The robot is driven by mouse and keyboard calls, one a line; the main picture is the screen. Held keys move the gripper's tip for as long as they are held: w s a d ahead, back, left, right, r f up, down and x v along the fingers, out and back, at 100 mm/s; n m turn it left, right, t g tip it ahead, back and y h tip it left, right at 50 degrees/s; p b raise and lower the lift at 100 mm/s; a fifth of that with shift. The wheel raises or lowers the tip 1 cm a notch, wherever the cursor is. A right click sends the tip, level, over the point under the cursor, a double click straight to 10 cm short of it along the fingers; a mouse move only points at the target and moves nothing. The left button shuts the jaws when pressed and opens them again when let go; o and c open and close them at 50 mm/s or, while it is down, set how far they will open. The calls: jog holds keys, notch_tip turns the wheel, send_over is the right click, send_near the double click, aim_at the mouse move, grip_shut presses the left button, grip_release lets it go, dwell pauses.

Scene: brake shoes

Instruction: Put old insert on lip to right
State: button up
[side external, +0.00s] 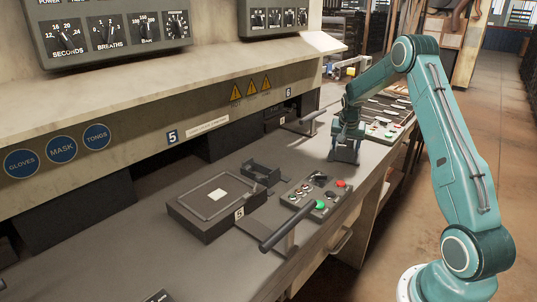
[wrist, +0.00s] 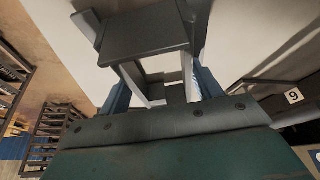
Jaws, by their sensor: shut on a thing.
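My gripper (side external: 346,138) is over the bench at the right, in front of the far control panel. It is shut on a dark grey insert (side external: 345,154), which hangs below it close to the bench top; I cannot tell whether they touch. In the wrist view the insert (wrist: 145,35) shows as a dark block with open frame-like legs between the blue fingers of my gripper (wrist: 163,85). I cannot tell which edge is the lip; the grey bench top (side external: 235,262) runs along under the insert.
A dark box mould (side external: 187,220) with a pale square on top sits mid-bench. A dark bracket (side external: 259,173) stands behind it. A button panel (side external: 312,198) and a black bar handle (side external: 287,222) are nearer the front edge. A far button panel (side external: 381,131) lies beyond my gripper.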

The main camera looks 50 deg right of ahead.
jog(key=shift+f, duration=0.15)
jog(key=shift+f, duration=0.15)
jog(key=o, duration=1.3)
jog(key=v, duration=1.2)
jog(key=shift+a, duration=0.1)
